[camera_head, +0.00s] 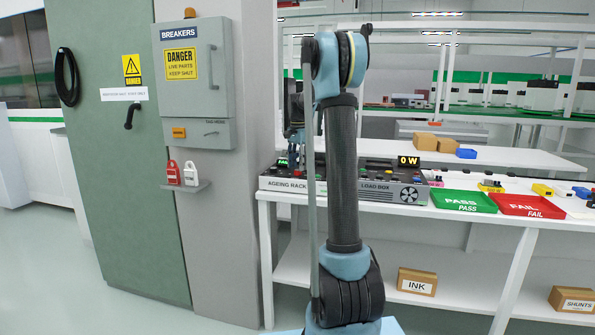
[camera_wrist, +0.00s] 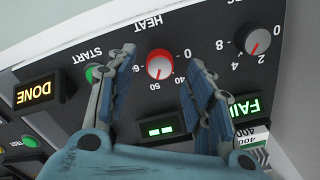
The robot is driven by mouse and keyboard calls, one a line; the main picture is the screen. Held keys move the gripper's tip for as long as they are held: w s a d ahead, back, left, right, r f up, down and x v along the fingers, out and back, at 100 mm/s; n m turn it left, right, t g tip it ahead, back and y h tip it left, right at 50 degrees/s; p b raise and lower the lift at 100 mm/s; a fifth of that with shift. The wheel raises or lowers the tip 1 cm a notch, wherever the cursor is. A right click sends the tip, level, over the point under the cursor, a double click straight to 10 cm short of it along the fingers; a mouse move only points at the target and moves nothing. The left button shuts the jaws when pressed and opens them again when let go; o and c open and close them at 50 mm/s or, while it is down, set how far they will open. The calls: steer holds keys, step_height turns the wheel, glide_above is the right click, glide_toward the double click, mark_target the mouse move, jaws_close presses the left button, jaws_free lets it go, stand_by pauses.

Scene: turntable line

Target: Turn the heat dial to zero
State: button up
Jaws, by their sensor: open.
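The heat dial (camera_wrist: 159,64), a grey knob in a red ring, shows in the wrist view, where the panel appears upside down. The label HEAT is above it. In the head view the dial is not discernible behind my arm; the ageing rack (camera_head: 283,184) is on the bench there.
A second dial (camera_wrist: 258,41) is to the right and a green START button (camera_wrist: 94,72) to the left. The load box (camera_head: 390,190), green PASS tray (camera_head: 450,197) and red FAIL tray (camera_head: 510,201) share the bench.

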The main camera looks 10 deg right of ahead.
steer(key=shift+f, duration=1.1)
steer(key=c, duration=1.1)
